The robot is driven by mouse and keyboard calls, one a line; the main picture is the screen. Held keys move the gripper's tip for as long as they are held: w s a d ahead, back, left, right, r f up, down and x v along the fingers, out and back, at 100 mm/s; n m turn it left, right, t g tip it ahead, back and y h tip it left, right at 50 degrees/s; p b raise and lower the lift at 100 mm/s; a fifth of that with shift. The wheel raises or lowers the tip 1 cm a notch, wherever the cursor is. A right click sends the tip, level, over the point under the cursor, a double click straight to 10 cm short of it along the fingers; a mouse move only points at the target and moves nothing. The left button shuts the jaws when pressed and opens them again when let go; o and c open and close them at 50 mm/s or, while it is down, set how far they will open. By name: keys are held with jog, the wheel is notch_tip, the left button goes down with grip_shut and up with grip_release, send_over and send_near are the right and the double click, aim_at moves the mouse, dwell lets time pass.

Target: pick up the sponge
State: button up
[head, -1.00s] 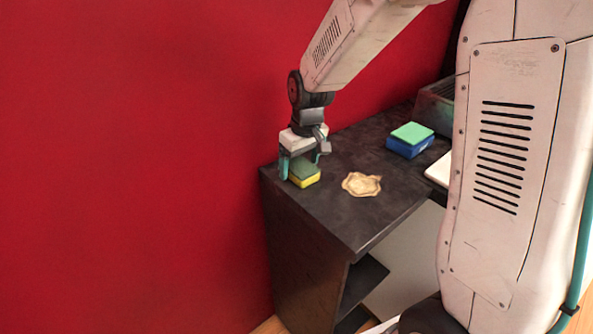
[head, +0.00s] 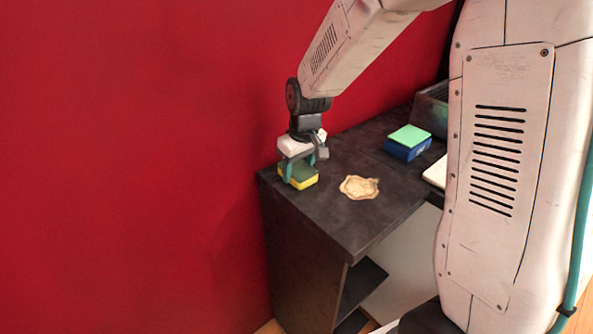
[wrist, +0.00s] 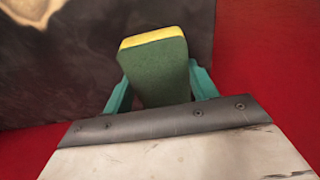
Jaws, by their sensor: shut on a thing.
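The sponge (head: 303,175) is a small block with a dark green top and a yellow lower layer. It is at the far left corner of the dark tabletop. My gripper (head: 301,173) points down from above with its teal fingers on either side of the sponge, shut on it. In the wrist view the sponge (wrist: 157,65) sits between the teal fingers (wrist: 160,85), its green face toward the camera and its yellow edge at the far end. I cannot tell whether the sponge touches the tabletop.
The dark table (head: 335,215) stands against a red wall (head: 130,150). A flat, crumpled tan item (head: 359,187) lies right of the sponge. A blue box with a green top (head: 407,143) is farther right, near a dark bin (head: 432,108). A white flat item (head: 436,172) lies at the right.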

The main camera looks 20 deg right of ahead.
aim_at(297, 167)
jog(key=shift+r, duration=0.4)
notch_tip(297, 167, up, 2)
jog(key=shift+r, duration=0.1)
jog(key=s, duration=0.5)
jog(key=s+r, duration=0.1)
jog(key=s, duration=1)
jog(key=shift+a+r, duration=0.25)
jog(key=shift+r, duration=0.05)
jog(key=shift+o, duration=0.3)
